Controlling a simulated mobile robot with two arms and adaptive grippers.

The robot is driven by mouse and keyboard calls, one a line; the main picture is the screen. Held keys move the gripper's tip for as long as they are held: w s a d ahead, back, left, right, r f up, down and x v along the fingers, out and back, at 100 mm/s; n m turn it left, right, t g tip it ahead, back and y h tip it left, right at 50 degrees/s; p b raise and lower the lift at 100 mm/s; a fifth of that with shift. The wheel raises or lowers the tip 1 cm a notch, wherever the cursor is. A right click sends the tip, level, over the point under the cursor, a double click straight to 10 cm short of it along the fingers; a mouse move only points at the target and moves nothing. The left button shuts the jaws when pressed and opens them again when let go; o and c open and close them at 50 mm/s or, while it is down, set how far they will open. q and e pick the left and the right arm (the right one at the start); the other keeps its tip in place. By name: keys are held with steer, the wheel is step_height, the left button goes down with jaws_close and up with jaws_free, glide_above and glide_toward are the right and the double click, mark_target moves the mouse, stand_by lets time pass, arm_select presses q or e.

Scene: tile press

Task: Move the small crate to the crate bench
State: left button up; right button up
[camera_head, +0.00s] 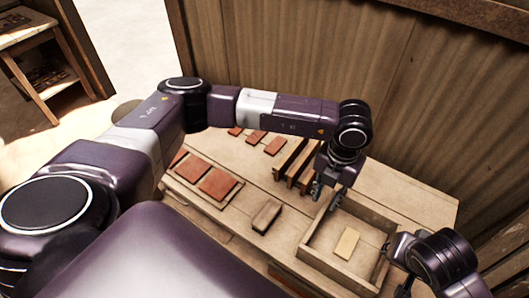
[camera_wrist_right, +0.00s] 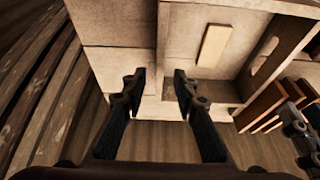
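The small crate (camera_head: 322,264) is an open, pale wooden box at the right end of the workbench, with a pale block (camera_head: 347,243) lying in it. It also shows in the right wrist view (camera_wrist_right: 225,92), with a slot in one end wall. My left gripper (camera_head: 327,196) points down at the crate's far left end, fingers apart; I cannot tell whether it touches the wall. My right gripper (camera_wrist_right: 159,78) is open at the opposite end, with a crate edge showing between its fingertips.
The workbench (camera_head: 410,200) carries several red tiles (camera_head: 218,183), a small wooden mould (camera_head: 266,216) and upright slats (camera_head: 292,158) close beside my left gripper. A corrugated wall (camera_head: 300,70) stands behind. A shelf table (camera_head: 35,45) is at the far left, with open floor before it.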

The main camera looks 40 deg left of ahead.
steer(key=shift+v, duration=2.25)
